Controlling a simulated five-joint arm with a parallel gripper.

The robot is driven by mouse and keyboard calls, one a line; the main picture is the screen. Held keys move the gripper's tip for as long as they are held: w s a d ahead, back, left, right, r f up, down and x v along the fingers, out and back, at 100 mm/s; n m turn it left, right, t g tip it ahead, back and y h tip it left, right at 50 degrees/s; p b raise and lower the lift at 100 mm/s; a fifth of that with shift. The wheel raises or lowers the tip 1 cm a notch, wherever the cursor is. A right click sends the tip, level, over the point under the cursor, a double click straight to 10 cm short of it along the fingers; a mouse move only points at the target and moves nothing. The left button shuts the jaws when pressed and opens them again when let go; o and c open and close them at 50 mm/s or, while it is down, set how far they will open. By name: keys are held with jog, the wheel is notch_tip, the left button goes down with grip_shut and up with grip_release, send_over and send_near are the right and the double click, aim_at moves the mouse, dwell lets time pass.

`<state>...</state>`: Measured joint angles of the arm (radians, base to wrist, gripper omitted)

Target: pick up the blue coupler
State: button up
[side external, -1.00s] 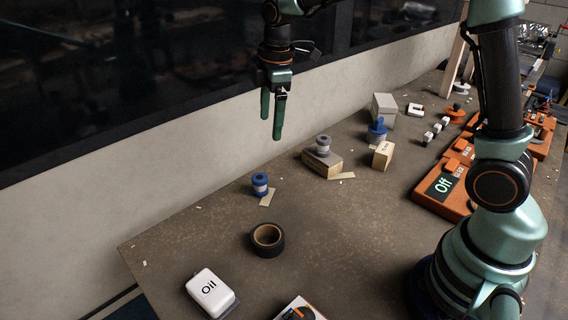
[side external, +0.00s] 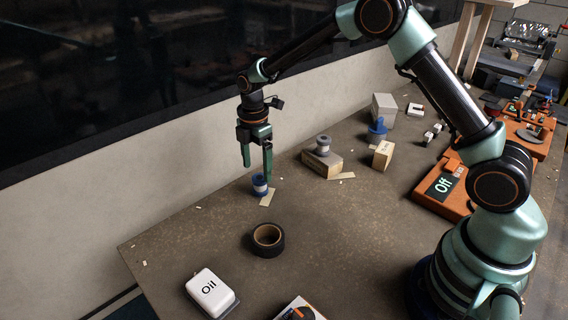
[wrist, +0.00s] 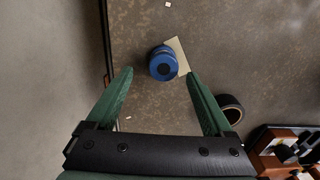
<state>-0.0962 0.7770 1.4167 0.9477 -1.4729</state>
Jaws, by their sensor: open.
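The blue coupler (side external: 259,184) is a small upright cylinder with a pale band around its middle, standing on the table. In the wrist view the blue coupler (wrist: 163,63) shows from above as a round blue top with a dark centre. My gripper (side external: 256,170) is open and points down just above the coupler. In the wrist view its green fingers (wrist: 160,72) are spread, with the coupler a little beyond their tips, between their lines. The fingers and the coupler appear apart.
A pale flat tag (side external: 268,197) lies beside the coupler. A black tape roll (side external: 267,240) lies nearby toward the front. A wooden block (side external: 322,163) with a grey coupler (side external: 323,146) on it stands to the right. A pale wall (side external: 190,155) runs behind the table.

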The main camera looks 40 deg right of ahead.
aim_at(261, 176)
jog(key=shift+s+d+f, duration=0.15)
jog(key=shift+d+f, duration=0.05)
jog(key=shift+f, duration=1.15)
jog(key=shift+s+d+f, duration=0.1)
jog(key=shift+d+f, duration=0.05)
jog(key=shift+f, duration=1.15)
grip_shut()
jog(key=shift+r, duration=0.15)
